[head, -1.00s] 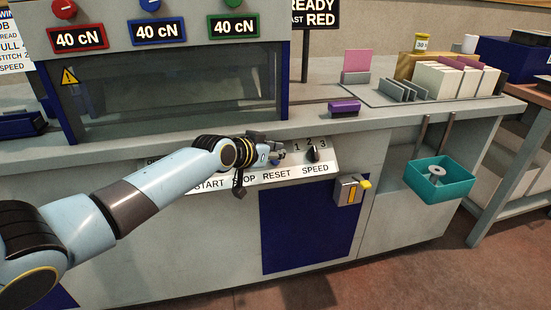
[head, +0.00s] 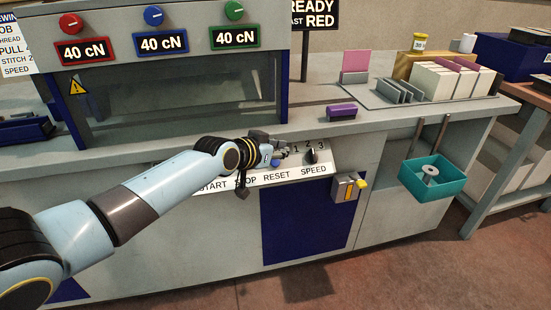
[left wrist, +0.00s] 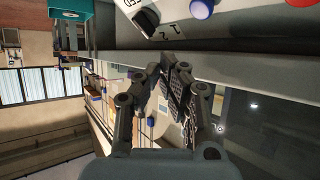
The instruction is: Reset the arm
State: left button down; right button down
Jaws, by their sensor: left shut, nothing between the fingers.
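My left arm (head: 130,205) reaches in from the left in the head view. Its gripper (head: 275,148) is in front of the control panel, close to the blue RESET button (head: 276,163) and left of the black speed knob (head: 312,156). The gripper is shut and empty. In the left wrist view the fingers (left wrist: 168,72) come together, with the blue button (left wrist: 201,9) and the knob (left wrist: 146,20) beyond them at the top. The arm and gripper hide part of the panel with START and STOP. My right gripper is not in view.
A purple-topped block (head: 341,111) lies on the counter above the panel. A teal bin (head: 432,180) and a grey switch box with a yellow knob (head: 347,187) stick out from the front. Three 40 cN displays sit above a dark window (head: 190,95). Floor at right front is clear.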

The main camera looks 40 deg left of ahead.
pick_arm(q)
jog(key=shift+f, duration=0.1)
dwell(0.6)
jog(key=s+d+f+g+b, duration=0.2)
jog(key=s+f+g, duration=0.5)
jog(key=s+f, duration=2.05)
jog(key=s+d+f+g, duration=0.1)
jog(key=s+f, duration=0.3)
jog(key=s, duration=0.5)
jog(key=s+f+g, duration=0.2)
jog(key=s+f, duration=0.2)
jog(key=s, duration=0.5)
jog(key=s+d+f+g+y, duration=0.1)
jog(key=s+f, duration=0.3)
jog(key=s, duration=0.5)
jog(key=shift+s+d+f+g+b, duration=0.2)
jog(key=shift+d+f+g+b, duration=0.2)
jog(key=shift+g+b, duration=0.1)
